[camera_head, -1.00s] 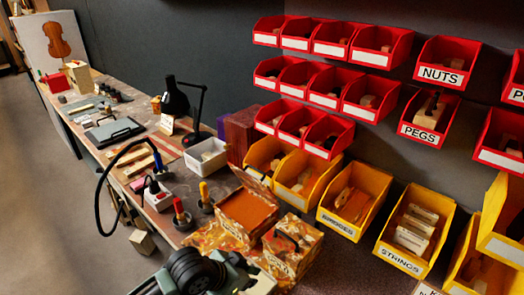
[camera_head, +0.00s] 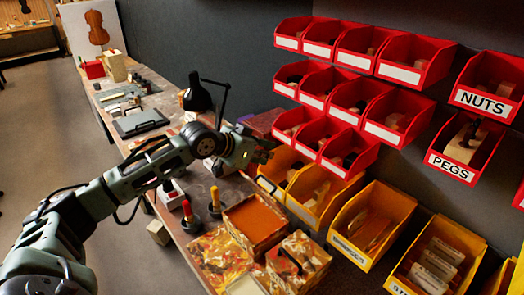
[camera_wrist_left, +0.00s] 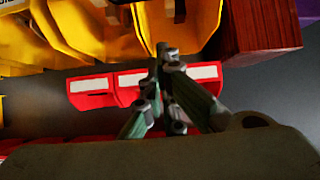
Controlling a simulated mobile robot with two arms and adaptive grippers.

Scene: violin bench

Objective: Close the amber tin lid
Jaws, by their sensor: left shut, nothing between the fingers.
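The open amber tin (camera_head: 232,226) has marbled orange sides and a rust-coloured inside. It stands on the bench in the lower middle of the head view. My left gripper (camera_head: 262,156) is shut and empty, above and behind the tin, near the yellow bins. In the left wrist view its closed fingertips (camera_wrist_left: 165,52) show below yellow bins, and the tin is not visible. My right gripper is not in view.
A closed marbled tin (camera_head: 300,262) with a black handle stands right of the open one. Two upright tools (camera_head: 214,205) stand to the left. Yellow bins (camera_head: 370,222) and red bins (camera_head: 400,115) line the wall close behind. A black lamp (camera_head: 197,97) stands farther back.

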